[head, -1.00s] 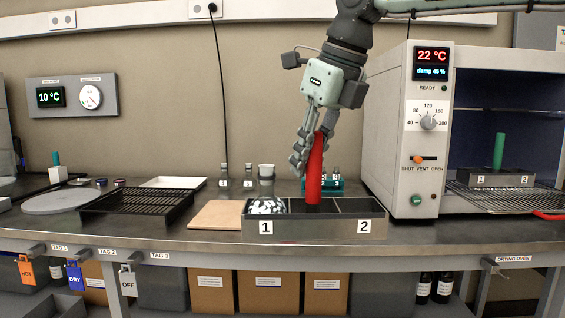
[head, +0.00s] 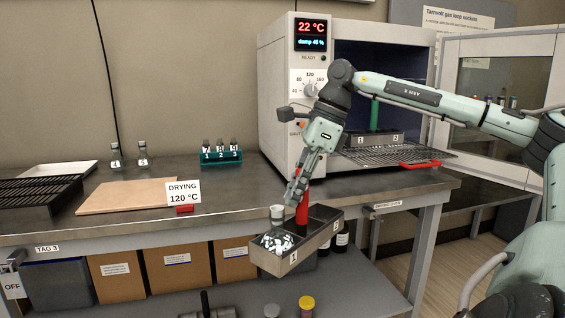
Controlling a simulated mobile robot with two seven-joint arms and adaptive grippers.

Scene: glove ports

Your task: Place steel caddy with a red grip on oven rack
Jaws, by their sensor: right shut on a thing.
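The steel caddy (head: 318,241) has a red upright grip (head: 302,208) and end labels 1 and 2. White pieces (head: 275,243) fill its near left compartment; the far right compartment looks empty. My right gripper (head: 297,190) is shut on the red grip and holds the caddy in the air at the bench's front edge, below and left of the oven rack. The wire oven rack (head: 400,156) sticks out of the open drying oven (head: 275,90) and has a red front handle (head: 420,164). My left gripper is out of view.
A second caddy (head: 368,140) with a green grip stands on the rack's left part; rack to its right is bare. A DRYING 120 °C sign (head: 183,192) stands on the bench.

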